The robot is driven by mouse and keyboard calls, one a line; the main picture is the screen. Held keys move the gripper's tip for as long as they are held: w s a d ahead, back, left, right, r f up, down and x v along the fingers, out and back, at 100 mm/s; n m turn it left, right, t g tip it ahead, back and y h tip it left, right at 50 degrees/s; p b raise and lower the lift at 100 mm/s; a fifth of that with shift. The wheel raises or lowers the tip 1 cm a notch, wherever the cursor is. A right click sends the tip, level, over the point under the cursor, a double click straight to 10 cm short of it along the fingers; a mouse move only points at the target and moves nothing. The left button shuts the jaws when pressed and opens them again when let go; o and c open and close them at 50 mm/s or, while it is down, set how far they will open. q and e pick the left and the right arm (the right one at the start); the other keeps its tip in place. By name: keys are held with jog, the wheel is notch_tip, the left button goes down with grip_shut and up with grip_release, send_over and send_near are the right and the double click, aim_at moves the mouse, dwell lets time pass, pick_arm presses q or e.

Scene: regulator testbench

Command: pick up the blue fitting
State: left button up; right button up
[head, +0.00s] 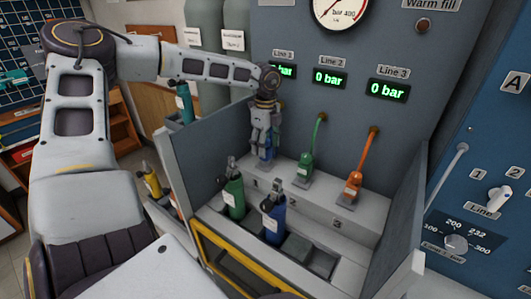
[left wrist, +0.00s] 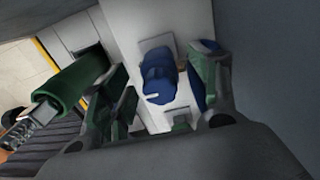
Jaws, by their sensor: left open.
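The blue fitting (head: 265,155) sits on the grey step of the bench at station 1, leftmost in a row with a green fitting (head: 306,164) and an orange fitting (head: 353,184). My left gripper (head: 263,141) points down over the blue fitting and hides part of it. In the left wrist view the blue fitting (left wrist: 158,76) shows between the two spread fingers of my left gripper (left wrist: 165,88). The gap on its left looks wider than the gap on its right. The gripper is open, and I see no grip on the fitting. My right gripper is not in view.
A green bottle (head: 234,197) and a blue bottle (head: 274,220) stand in front of the step. The green bottle also shows in the left wrist view (left wrist: 78,78). A grey side wall (head: 190,160) rises left of the gripper. Displays read 0 bar.

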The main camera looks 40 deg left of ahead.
pick_arm(q)
jog(key=shift+f, duration=1.3)
jog(key=shift+c, duration=0.3)
jog(key=c, duration=1.2)
